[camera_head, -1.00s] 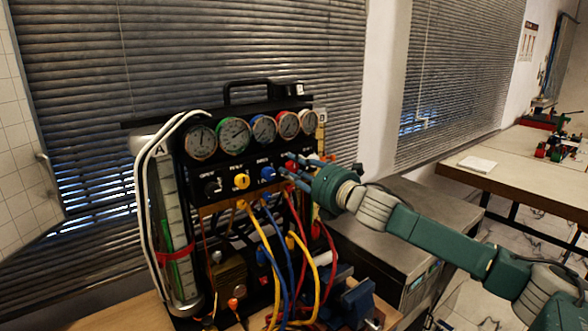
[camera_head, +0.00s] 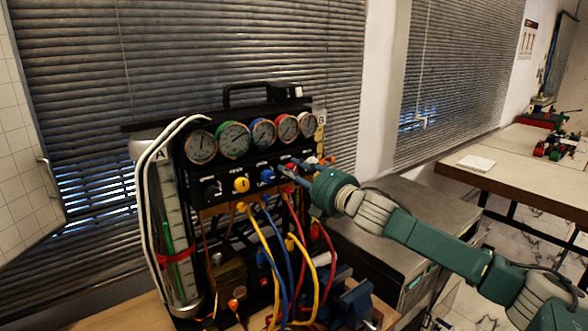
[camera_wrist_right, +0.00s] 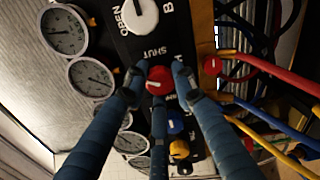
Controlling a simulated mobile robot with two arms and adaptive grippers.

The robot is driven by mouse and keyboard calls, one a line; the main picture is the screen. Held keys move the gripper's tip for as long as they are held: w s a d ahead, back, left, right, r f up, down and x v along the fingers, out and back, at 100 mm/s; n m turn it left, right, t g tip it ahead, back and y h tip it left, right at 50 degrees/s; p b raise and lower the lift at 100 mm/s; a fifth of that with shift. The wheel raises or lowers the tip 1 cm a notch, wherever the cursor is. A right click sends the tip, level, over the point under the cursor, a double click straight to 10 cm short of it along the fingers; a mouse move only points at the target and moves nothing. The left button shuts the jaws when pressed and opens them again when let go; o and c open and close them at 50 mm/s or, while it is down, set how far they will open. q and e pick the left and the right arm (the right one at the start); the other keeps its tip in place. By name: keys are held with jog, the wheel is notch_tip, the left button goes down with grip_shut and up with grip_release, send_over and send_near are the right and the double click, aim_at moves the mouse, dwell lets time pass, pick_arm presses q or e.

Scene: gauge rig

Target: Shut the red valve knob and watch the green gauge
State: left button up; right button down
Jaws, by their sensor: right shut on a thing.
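The red valve knob (camera_wrist_right: 160,80) sits on the black panel near the "SHUT" lettering in the right wrist view. My right gripper (camera_wrist_right: 159,78) is shut on it, with blue fingers on both sides and one below. In the head view my right gripper (camera_head: 287,171) reaches the panel from the right and mostly hides the red knob. The green-rimmed gauge (camera_head: 233,139) is second from the left in the gauge row. Its face is in clear view, but its reading is too small to tell. My left gripper is not in view.
A yellow knob (camera_head: 241,184) and a blue knob (camera_head: 267,175) sit left of my gripper. Yellow, blue and red hoses (camera_head: 318,290) hang below the panel. A clear cylinder (camera_head: 168,235) stands at the left. A grey metal box (camera_head: 410,222) lies under my right arm.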

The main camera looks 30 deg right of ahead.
jog(key=m+p, duration=0.1)
jog(key=m, duration=0.5)
jog(key=shift+r+m+p, duration=0.15)
jog(key=shift+m+p, duration=0.15)
jog(key=shift+p, duration=0.1)
jog(key=m+p, duration=0.1)
jog(key=m, duration=0.4)
jog(key=shift+p, duration=0.3)
jog(key=c, duration=1.4)
grip_release()
jog(key=shift+w, duration=0.1)
jog(key=s, duration=1.2)
jog(key=shift+d, duration=0.45)
jog(key=shift+f, duration=0.2)
